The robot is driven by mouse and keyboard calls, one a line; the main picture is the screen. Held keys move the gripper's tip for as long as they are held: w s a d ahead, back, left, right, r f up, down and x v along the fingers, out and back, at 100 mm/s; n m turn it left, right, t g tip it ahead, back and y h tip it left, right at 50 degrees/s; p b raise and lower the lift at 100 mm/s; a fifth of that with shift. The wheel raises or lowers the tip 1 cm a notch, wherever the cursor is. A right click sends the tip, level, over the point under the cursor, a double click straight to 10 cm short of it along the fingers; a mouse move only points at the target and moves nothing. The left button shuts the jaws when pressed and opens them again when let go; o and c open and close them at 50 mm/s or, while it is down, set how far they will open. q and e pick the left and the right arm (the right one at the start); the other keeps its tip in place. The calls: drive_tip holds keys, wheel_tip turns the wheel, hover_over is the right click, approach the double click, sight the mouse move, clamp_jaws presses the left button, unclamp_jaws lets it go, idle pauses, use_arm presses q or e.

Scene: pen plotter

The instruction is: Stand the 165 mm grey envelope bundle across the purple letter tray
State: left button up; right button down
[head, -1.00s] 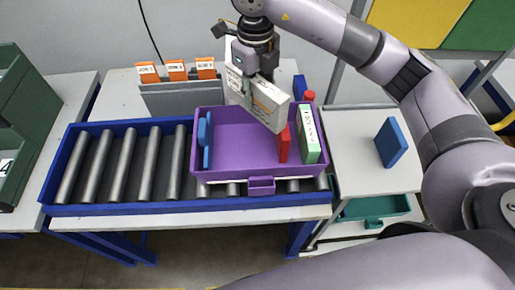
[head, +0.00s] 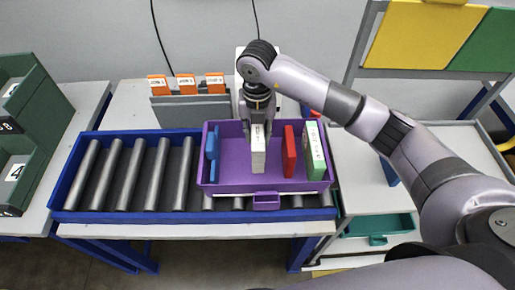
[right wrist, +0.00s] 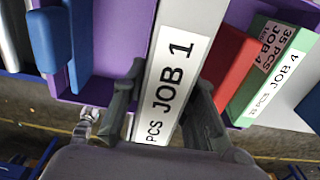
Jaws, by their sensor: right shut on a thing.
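The grey envelope bundle (head: 258,158) is upright, with its narrow edge toward me, inside the purple letter tray (head: 212,182). My right gripper (head: 257,120) is shut on it from above. In the right wrist view the two fingers (right wrist: 165,108) flank the bundle (right wrist: 158,58), whose white label reads JOB 1. It stands lengthwise front to back between a blue piece (head: 212,150) on the left and a red bundle (head: 289,152) on the right, with gaps on both sides. I cannot tell whether its underside touches the tray floor. My left gripper is not in view.
A green JOB 4 bundle (head: 315,150) stands at the tray's right end. The tray sits on a blue-framed roller conveyor (head: 110,215). Orange-tabbed cards (head: 186,84) stand behind. A blue block (head: 389,172) is on the right-hand table, partly hidden by my arm.

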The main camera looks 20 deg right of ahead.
wheel_tip(320, 180, down, 8)
drive_tip(key=shift+r+p, duration=0.15)
drive_tip(key=shift+p, duration=0.6)
drive_tip(key=shift+f, duration=0.2)
drive_tip(key=shift+f, duration=0.25)
drive_tip(key=c, duration=1.3)
unclamp_jaws()
drive_tip(key=shift+r, duration=0.1)
